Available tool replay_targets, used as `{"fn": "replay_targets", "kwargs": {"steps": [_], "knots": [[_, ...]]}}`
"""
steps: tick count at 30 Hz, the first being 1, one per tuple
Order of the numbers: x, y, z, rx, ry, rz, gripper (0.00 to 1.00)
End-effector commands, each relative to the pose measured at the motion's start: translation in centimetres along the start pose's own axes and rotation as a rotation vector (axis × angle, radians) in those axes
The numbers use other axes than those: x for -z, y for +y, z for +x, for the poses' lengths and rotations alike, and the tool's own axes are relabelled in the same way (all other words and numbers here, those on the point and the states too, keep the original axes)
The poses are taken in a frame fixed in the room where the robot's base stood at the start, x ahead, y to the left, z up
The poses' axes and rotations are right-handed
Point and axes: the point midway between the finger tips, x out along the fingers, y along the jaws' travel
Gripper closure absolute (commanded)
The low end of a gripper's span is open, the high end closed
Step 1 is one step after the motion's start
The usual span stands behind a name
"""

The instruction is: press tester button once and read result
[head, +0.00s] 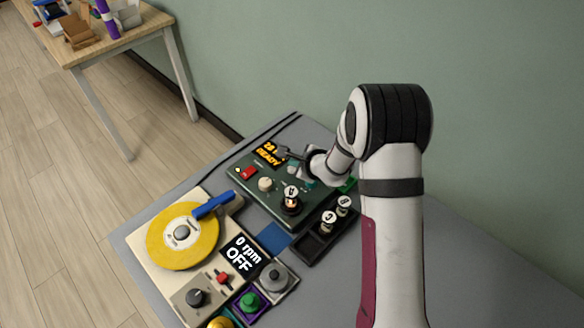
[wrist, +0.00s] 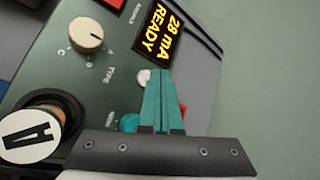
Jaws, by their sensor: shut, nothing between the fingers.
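The dark green tester (head: 240,163) stands on the grey table. Its display (wrist: 160,30) reads "28 mA READY" in the wrist view. My gripper (wrist: 163,75) is shut and empty, its teal fingers together over the tester panel, tips near the display's lower edge. A small white round part (wrist: 143,77) shows just left of the fingertips. A teal button (wrist: 129,122) shows left of the fingers, partly hidden by my gripper, its label not readable. Whether the fingers touch the panel I cannot tell. A piece with a cap marked A (wrist: 28,135) stands upright in the tester's socket.
The tester also has a TYPE knob (wrist: 87,32) and a red switch (head: 248,173). A dark tray (head: 318,245) with two capped pieces is in front. A yellow disc (head: 165,240) and a display reading "0 rpm OFF" (head: 240,254) lie left.

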Motion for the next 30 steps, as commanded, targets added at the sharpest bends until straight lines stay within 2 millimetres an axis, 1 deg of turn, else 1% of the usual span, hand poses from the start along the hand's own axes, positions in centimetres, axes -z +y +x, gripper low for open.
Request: {"fn": "replay_targets", "kwargs": {"steps": [11,30], "knots": [[0.41,0.42,0.60,0.000,0.000,0.001,1.00],[0.63,0.66,0.88,-0.001,0.000,0.000,1.00]]}}
